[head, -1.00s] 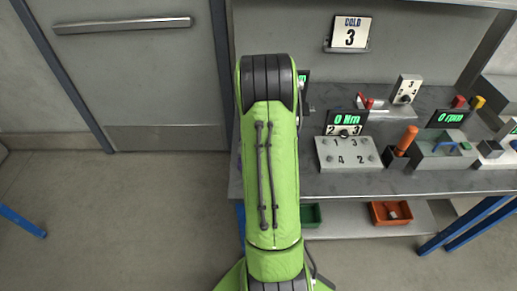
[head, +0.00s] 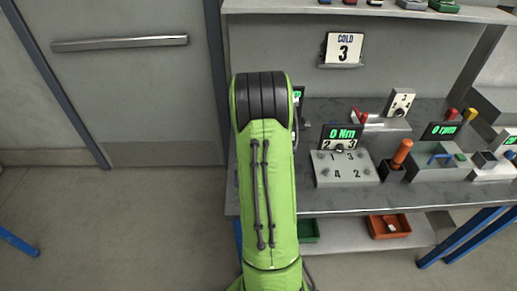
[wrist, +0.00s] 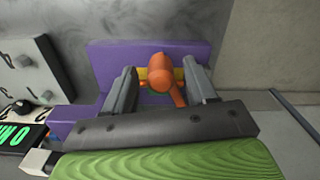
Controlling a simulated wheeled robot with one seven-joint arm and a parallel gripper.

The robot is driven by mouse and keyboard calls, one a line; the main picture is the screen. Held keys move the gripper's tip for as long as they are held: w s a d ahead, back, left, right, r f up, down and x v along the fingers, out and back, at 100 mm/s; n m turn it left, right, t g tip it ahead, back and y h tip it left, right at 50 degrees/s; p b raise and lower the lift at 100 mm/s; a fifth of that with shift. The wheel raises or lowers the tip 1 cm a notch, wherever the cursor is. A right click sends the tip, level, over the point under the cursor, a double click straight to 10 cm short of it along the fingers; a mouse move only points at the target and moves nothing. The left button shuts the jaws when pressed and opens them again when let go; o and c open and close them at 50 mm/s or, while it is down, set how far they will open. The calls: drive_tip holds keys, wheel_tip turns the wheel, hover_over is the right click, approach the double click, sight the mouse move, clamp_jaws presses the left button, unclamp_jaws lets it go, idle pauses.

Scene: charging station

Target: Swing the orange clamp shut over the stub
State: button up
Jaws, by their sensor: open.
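In the wrist view an orange clamp (wrist: 160,73) with a rounded end facing the camera stands in front of a purple fixture (wrist: 108,58). A thinner orange part runs down and right from it. My gripper (wrist: 160,76) is open, with one grey finger on each side of the orange clamp and gaps visible on both sides. A yellow strip (wrist: 144,73) shows behind the clamp. I cannot tell whether this is the stub or whether the clamp is open or closed. In the head view my green arm hides the gripper, clamp and fixture.
A white numbered panel (wrist: 28,75) and a green-lit display (wrist: 14,134) are left of the fixture in the wrist view. In the head view the bench (head: 330,203) holds several devices and an orange-handled tool (head: 402,152).

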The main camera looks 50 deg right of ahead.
wheel_tip(320, 180, up, 14)
drive_tip(key=p, duration=0.3)
drive_tip(key=shift+r, duration=0.25)
